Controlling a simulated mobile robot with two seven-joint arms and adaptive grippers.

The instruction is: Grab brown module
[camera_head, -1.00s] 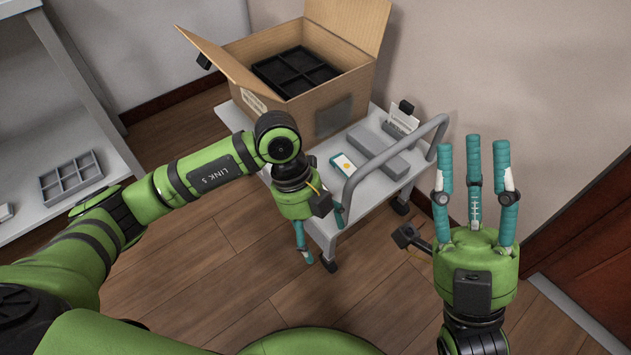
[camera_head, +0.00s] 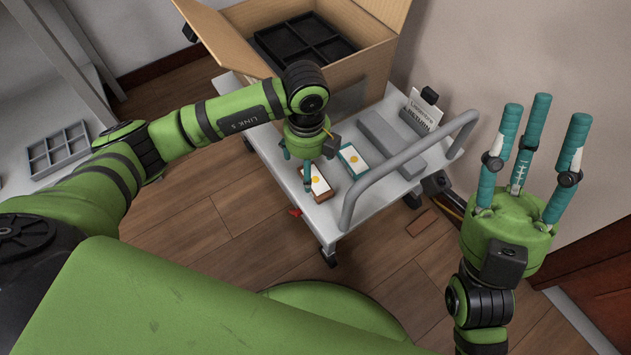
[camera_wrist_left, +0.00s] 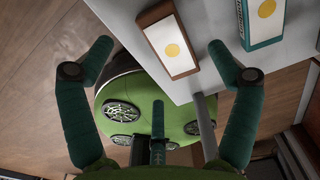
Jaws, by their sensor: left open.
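The brown module (camera_head: 318,184), a small block with a white top and a yellow dot, lies on the grey cart near its left front edge. It also shows in the left wrist view (camera_wrist_left: 171,44) at top centre. My left gripper (camera_head: 296,178) hangs over the cart edge beside the module, its fingers partly in front of it. In the left wrist view my left gripper (camera_wrist_left: 158,90) has its fingers spread, with nothing between them. My right gripper (camera_head: 535,135) is raised at the right, fingers apart and pointing up, empty.
A teal module (camera_head: 352,160) lies right of the brown one; it shows in the left wrist view (camera_wrist_left: 262,20). The cart (camera_head: 265,146) carries a cardboard box (camera_head: 378,75), a grey block (camera_head: 392,142) and a curved handle (camera_head: 405,153). A grey compartment tray (camera_head: 58,150) sits on the left shelf.

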